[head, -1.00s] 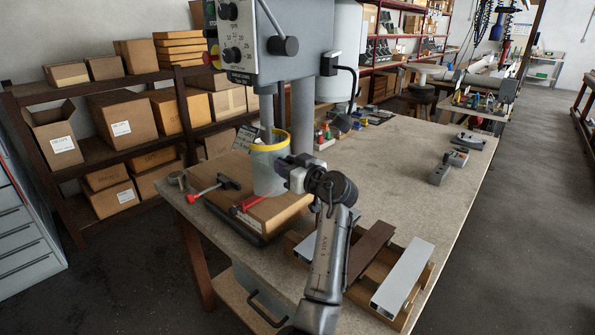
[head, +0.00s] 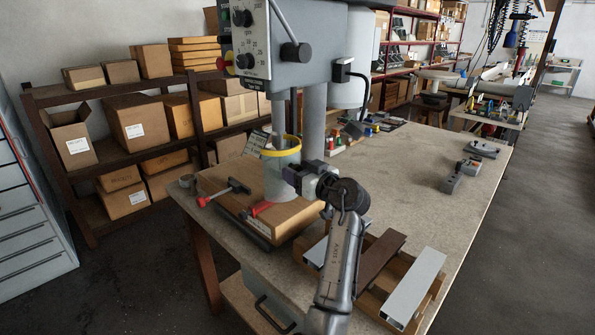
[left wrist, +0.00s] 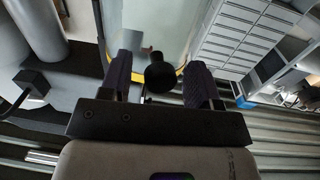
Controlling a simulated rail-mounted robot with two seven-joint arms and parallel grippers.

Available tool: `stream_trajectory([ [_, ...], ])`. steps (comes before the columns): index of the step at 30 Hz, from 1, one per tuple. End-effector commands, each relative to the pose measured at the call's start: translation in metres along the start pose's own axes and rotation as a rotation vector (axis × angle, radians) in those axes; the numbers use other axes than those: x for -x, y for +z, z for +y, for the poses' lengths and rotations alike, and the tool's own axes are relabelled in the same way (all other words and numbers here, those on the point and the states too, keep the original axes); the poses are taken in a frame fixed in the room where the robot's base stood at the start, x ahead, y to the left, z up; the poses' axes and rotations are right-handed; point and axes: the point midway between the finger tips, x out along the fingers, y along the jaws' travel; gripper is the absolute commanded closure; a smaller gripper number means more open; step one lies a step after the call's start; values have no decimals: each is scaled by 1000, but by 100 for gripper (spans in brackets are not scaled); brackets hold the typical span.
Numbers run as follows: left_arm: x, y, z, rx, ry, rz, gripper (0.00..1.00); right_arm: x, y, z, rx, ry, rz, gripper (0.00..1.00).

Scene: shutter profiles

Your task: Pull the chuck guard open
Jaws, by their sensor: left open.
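The chuck guard (head: 281,172) is a clear, cup-shaped shield with a yellow upper rim, standing around the drill spindle above the wooden board. My left gripper (head: 296,176) is at its right side. In the left wrist view the guard (left wrist: 155,25) fills the top middle, with a black round knob (left wrist: 160,73) on its near side. The open fingers of my left gripper (left wrist: 158,82) are on either side of this knob, with a gap showing on both sides. My right gripper is in neither view.
The drill press head (head: 290,60) hangs above the guard. Red-handled clamps (head: 222,191) lie on the wooden board (head: 290,215). Shutter profiles, one brown (head: 375,260) and one light grey (head: 414,288), lie at the front right. The bench (head: 410,165) is mostly clear farther right.

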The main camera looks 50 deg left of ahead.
Motion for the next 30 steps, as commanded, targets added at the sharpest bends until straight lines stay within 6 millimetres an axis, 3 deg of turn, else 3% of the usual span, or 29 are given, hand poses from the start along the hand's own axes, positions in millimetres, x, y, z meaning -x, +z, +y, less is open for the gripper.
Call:
stream_trajectory([
  [18,107,-1,0,0,2,0,43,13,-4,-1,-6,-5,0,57],
  [24,127,0,0,-1,0,0,43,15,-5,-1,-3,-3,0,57],
  [30,134,0,0,-1,-1,0,43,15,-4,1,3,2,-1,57],
])
